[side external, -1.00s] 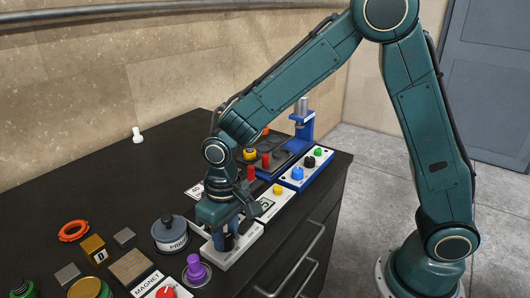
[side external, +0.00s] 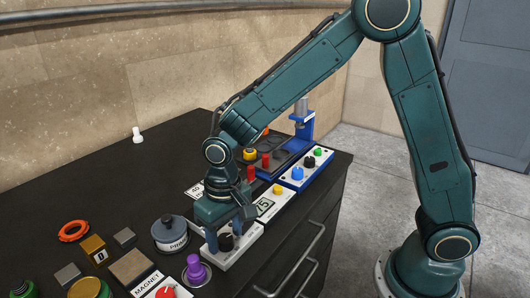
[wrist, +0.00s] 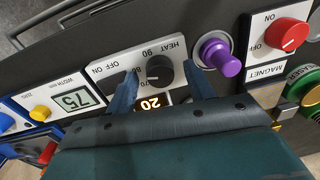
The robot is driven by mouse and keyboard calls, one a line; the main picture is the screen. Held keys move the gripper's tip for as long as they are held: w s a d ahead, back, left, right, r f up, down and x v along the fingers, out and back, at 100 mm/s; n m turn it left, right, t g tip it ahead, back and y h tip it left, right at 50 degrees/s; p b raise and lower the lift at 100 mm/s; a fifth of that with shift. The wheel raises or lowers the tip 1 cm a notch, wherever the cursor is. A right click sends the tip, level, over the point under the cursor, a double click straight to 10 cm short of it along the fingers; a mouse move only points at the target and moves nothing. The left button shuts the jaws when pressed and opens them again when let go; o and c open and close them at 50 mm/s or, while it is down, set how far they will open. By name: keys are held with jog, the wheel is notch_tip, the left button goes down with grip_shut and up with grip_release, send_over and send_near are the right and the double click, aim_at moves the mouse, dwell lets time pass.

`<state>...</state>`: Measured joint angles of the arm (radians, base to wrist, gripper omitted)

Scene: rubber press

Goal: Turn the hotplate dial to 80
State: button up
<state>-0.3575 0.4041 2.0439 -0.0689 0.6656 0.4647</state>
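The hotplate dial (wrist: 160,69) is a black round knob on a white panel (wrist: 120,52) marked HEAT, 70, 80, 90 and OFF ON. A pale mark on the dial faces the picture-left side, near the 70 and 80 marks; its exact setting is too small to read. An orange display (wrist: 153,103) reads 20, upside down. My gripper (wrist: 161,76) is open, with one finger on each side of the dial and gaps between. In the side view the dial (side external: 226,243) shows below my gripper. The left finger hides part of the panel.
A purple knob (wrist: 218,55) stands close beside the right finger. A white panel with a 75 display (wrist: 73,100) lies left. A red magnet dial (wrist: 287,35) is at the right. A grey press pot (side external: 170,234) stands beside my gripper in the side view.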

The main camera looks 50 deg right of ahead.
aim_at(228, 236)
notch_tip(228, 236, up, 14)
jog(key=shift+d, duration=0.45)
dwell(0.5)
jog(key=shift+f, duration=0.1)
jog(key=s+d+r+t, duration=0.2)
jog(key=s+d, duration=0.5)
jog(key=s, duration=0.2)
jog(key=s+d+r+t, duration=0.2)
jog(key=s+d+t, duration=0.1)
jog(key=s+d, duration=0.4)
jog(key=s, duration=0.3)
jog(key=shift+d+n+t+h, duration=0.25)
jog(key=shift+n+t+h, duration=0.05)
jog(key=shift+n, duration=0.1)
jog(key=shift+r, duration=0.1)
dwell(0.5)
